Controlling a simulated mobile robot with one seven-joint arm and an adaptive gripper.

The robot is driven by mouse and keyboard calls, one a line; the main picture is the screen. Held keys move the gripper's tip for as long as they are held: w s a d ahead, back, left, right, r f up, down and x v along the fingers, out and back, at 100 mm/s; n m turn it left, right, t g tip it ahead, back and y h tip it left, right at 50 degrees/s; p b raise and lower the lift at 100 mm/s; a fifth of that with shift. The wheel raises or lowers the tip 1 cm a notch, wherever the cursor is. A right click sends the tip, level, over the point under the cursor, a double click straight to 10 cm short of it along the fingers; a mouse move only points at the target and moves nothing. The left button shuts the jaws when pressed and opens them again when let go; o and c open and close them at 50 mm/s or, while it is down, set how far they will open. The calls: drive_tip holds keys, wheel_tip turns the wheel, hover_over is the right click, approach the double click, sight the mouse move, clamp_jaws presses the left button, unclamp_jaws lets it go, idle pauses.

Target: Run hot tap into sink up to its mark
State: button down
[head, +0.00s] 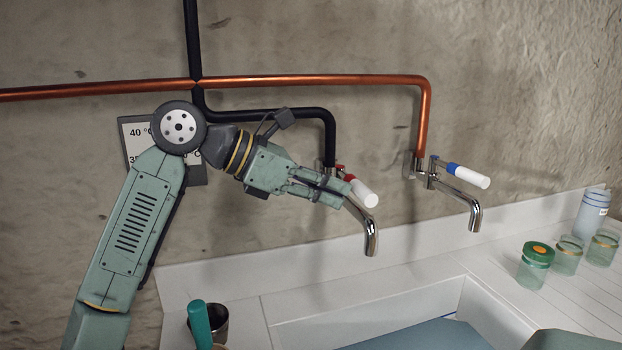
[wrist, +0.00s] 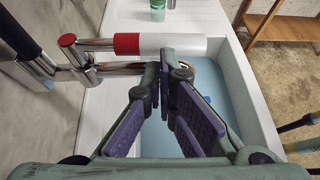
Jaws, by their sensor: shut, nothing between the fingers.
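The red-banded tap has a white lever (head: 362,193), fed by the black pipe, with a chrome spout (head: 371,236) over the sink's back edge. No stream shows below it. In the wrist view its lever (wrist: 180,44) runs across, just beyond my fingertips. My gripper (head: 340,192) is shut and empty beside this lever; whether it touches is unclear. Its purple-padded fingers (wrist: 165,78) meet in the wrist view. The sink (head: 375,302) has white walls and a blue surface inside; I cannot tell whether that is water.
A blue-banded tap (head: 467,176) on the copper pipe (head: 300,81) is to the right. A dark cup (head: 215,320) with a green handle stands left. My arm partly hides a temperature sign (head: 140,134).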

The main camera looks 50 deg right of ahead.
drive_tip(key=shift+d, duration=0.1)
drive_tip(key=s+d+n+t+h+b, duration=0.1)
drive_tip(key=n+b, duration=0.1)
drive_tip(key=shift+f+t+b, duration=0.1)
drive_tip(key=shift+t+b, duration=0.25)
drive_tip(key=shift+t, duration=0.05)
drive_tip(key=shift+s, duration=0.1)
drive_tip(key=w+f+b+v, duration=0.1)
drive_tip(key=v, duration=1.3)
drive_tip(key=shift+w+b, duration=0.2)
drive_tip(key=shift+b, duration=0.2)
